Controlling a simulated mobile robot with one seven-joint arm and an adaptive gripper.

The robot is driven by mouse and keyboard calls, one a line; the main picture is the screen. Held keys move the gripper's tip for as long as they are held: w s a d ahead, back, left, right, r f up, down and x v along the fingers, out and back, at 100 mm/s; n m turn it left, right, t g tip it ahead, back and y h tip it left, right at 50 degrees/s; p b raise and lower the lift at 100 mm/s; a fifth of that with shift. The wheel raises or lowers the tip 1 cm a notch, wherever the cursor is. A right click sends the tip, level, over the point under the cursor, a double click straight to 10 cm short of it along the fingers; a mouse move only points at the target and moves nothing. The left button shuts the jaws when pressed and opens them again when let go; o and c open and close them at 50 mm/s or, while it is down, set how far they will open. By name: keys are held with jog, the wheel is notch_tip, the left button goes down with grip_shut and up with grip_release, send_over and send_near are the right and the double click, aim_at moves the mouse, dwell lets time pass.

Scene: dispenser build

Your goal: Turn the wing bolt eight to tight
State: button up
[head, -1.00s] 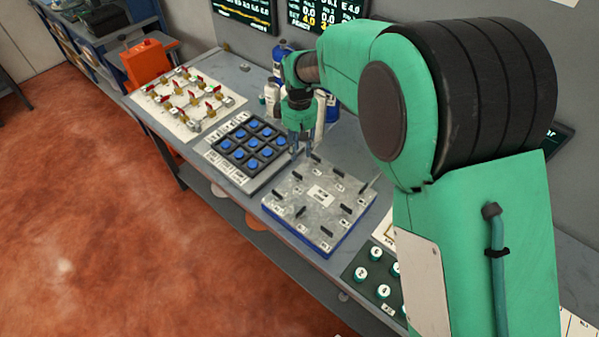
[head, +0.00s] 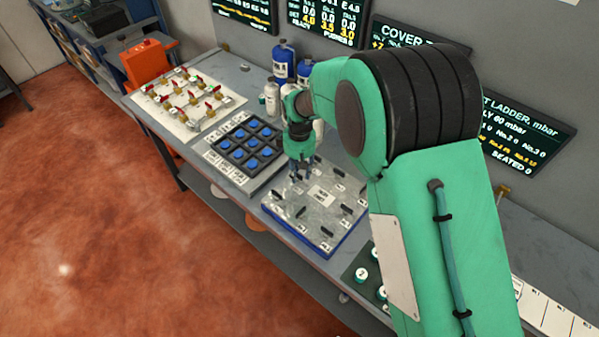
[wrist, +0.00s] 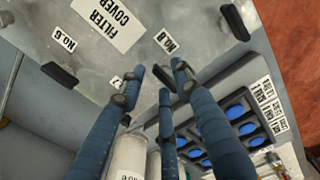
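The grey filter cover plate (head: 318,214) lies on the bench with several black wing bolts on it. It fills the upper part of the wrist view (wrist: 200,25), where the No.8 label (wrist: 166,42) shows. The black wing bolt eight (wrist: 163,78) stands just below that label. My gripper (head: 302,174) is low over the plate's far-left corner. In the wrist view its three blue fingers (wrist: 161,77) are spread, with the tips around bolt eight. I cannot tell whether they touch it. Bolt eight is hidden behind the gripper in the head view.
A tray of blue buttons (head: 250,146) sits close to the plate's left. White and blue bottles (head: 271,98) stand behind my gripper. A board with red-handled valves (head: 190,100) and an orange box (head: 145,62) are further left. Other wing bolts (wrist: 235,22) stand nearby.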

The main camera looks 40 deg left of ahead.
grip_shut()
